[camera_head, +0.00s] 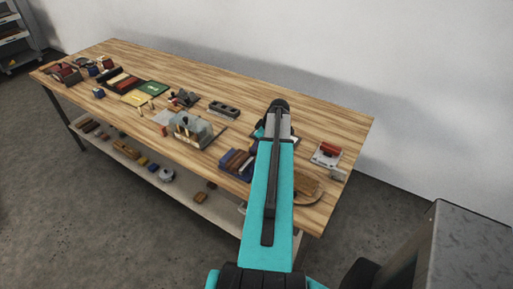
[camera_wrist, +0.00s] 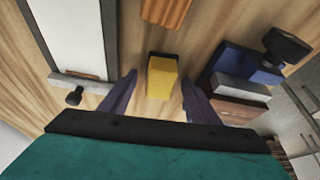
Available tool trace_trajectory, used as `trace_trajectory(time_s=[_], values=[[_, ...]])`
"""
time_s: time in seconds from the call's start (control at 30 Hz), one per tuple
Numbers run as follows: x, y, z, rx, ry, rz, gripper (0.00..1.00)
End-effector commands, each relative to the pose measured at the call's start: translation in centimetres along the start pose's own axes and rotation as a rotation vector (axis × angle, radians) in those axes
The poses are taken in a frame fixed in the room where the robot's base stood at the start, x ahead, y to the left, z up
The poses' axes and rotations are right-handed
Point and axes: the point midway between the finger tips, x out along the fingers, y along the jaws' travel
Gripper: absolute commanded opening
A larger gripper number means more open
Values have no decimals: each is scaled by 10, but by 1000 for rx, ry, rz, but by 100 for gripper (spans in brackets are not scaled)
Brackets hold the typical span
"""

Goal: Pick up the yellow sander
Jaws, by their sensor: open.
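In the wrist view the yellow sander (camera_wrist: 161,82) is a small block with a darker top edge, resting on the wooden table. My gripper (camera_wrist: 158,88) is open, with one dark finger to the left of the sander and one to the right. The sander lies between the fingertips, with a gap on each side. How far the fingertips are above the tabletop is hard to tell. In the head view my teal arm hides the gripper, and I cannot make out the sander there.
In the wrist view a blue block with a black knob (camera_wrist: 246,66) and a grey-brown block (camera_wrist: 238,97) stand close on the right. A white board with a dark frame (camera_wrist: 72,40) lies on the left. An orange-brown block (camera_wrist: 165,12) is beyond. The wooden table (camera_head: 330,120) has bare room at its back right.

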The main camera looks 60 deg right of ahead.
Motion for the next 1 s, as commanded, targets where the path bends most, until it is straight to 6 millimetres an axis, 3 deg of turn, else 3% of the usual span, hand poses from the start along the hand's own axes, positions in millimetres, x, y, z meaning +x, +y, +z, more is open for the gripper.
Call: trace_trajectory(time_s=[0.57, 0.87, 1.0], values=[[2, 0, -1, -1, 0, 0, 56], [2, 0, -1, -2, 0, 0, 10], [2, 0, -1, -2, 1, 0, 10]])
